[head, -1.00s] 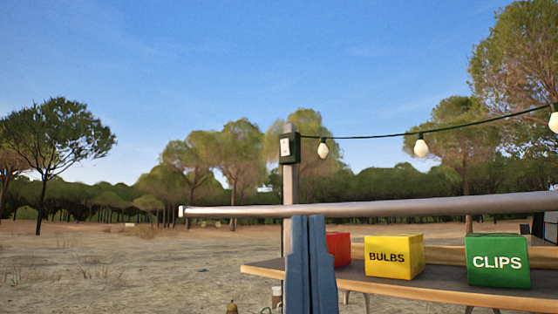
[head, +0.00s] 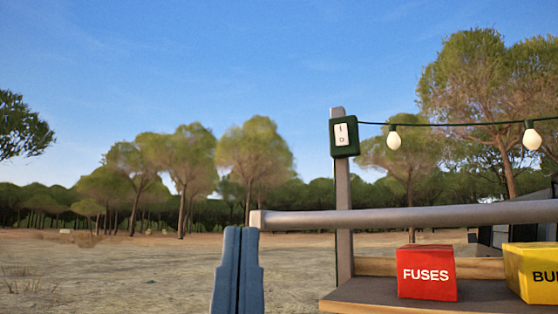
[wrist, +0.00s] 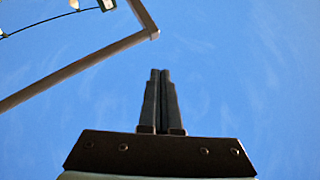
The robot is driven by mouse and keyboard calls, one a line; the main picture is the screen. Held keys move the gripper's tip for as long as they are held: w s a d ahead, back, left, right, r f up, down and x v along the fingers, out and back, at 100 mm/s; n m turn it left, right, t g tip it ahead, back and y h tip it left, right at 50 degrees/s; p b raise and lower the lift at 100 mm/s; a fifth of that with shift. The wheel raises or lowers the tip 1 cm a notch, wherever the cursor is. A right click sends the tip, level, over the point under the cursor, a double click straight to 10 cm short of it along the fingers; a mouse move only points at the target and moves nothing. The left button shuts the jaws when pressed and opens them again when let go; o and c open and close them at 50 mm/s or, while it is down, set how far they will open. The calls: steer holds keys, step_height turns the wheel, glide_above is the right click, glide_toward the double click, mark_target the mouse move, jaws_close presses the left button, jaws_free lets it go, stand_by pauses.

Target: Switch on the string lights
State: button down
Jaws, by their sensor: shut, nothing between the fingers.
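The switch box (head: 344,136) is dark green with a white rocker marked with a line and a circle. It is fixed near the top of a grey post (head: 343,200). The string lights (head: 394,139) run right from the box on a dark cable, with pale bulbs. My gripper (head: 240,230) is shut and empty, pointing up, lower and to the left of the box, apart from it. In the wrist view my gripper (wrist: 160,72) points at open sky, and the switch box (wrist: 107,4) is partly cut off at the top edge.
A grey horizontal bar (head: 420,217) crosses below the box, its end close to my fingertips in the picture. A shelf (head: 375,296) holds a red FUSES box (head: 427,272) and a yellow BULBS box (head: 533,271). Open ground and trees lie to the left.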

steer(key=w+d+r+n+g+h+p, duration=0.1)
steer(key=w+r+h+p, duration=0.1)
steer(key=r, duration=0.1)
steer(key=w+d+r+g+h+p, duration=0.1)
steer(key=w+d+r+h+p, duration=0.1)
steer(key=r+h+p, duration=0.1)
steer(key=w+d+r+n+g+h+p, duration=0.1)
steer(key=w+r+h+p, duration=0.2)
steer(key=r, duration=0.2)
steer(key=shift+d+r+n, duration=0.15)
steer(key=shift+d+n, duration=0.15)
steer(key=shift+d, duration=0.05)
steer(key=w+d+r+n+g+h+p, duration=0.3)
steer(key=w+r+n+g+p, duration=0.4)
steer(key=w+n+g+p, duration=0.1)
steer(key=shift+d+r+n+p, duration=0.3)
steer(key=shift+r+n+p, duration=0.1)
steer(key=shift+p, duration=0.35)
